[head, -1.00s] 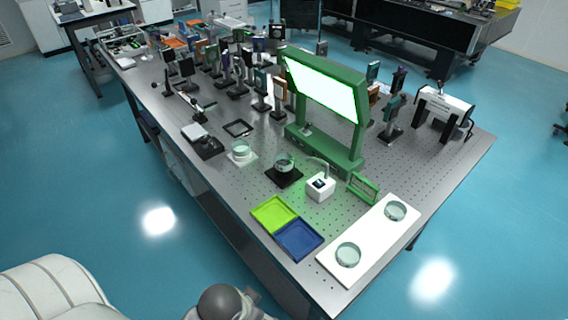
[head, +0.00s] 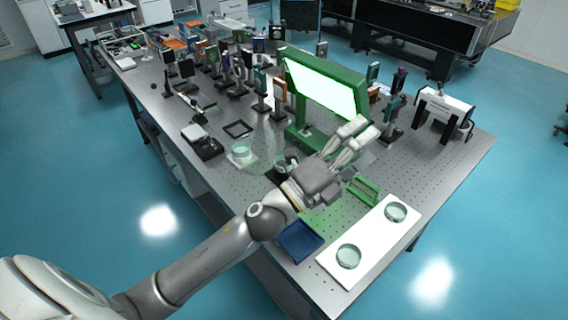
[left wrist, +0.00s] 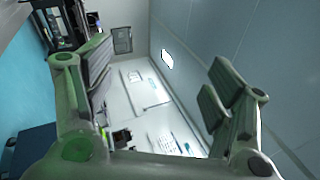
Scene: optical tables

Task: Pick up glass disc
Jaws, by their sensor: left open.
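Clear round glass discs show in the head view. One glass disc (head: 348,256) lies at the near end of a white board (head: 371,239), and another glass disc (head: 395,211) lies at its far end. A third disc (head: 242,148) sits on a white base. One more disc (head: 281,162) sits on a dark base, partly hidden by my arm. My left gripper (head: 358,140) is raised over the table in front of the green lit panel, open and empty. In the left wrist view, the spread fingers (left wrist: 157,92) have nothing between them. My right gripper is not in view.
A green frame (head: 363,190) stands beside the white board. The green lit panel (head: 325,90) stands close behind my gripper. Several optics posts crowd the far table.

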